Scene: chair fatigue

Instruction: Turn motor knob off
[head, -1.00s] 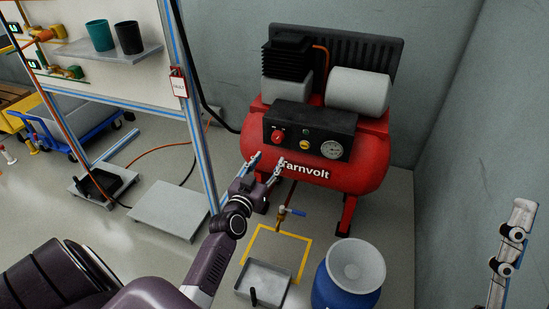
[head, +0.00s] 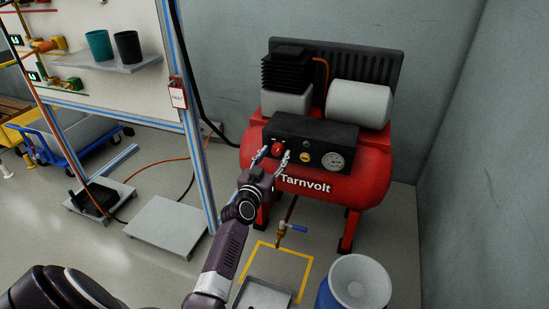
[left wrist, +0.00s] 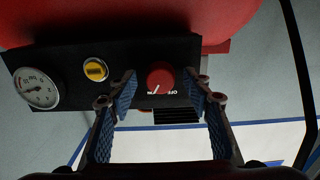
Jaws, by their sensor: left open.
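The red motor knob (head: 278,148) is on the left part of the black control panel (head: 314,139) of the red compressor (head: 340,187). My left gripper (head: 272,157) is open, with its fingertips close to the panel, one on each side of the knob. My right gripper does not show in the head view.
A yellow button (head: 305,157) and a round gauge (head: 333,161) sit right of the knob. A valve with a blue handle (head: 298,229) is below the tank. A blue barrel (head: 352,283) stands front right. A blue-edged frame post (head: 190,115) rises left of the compressor.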

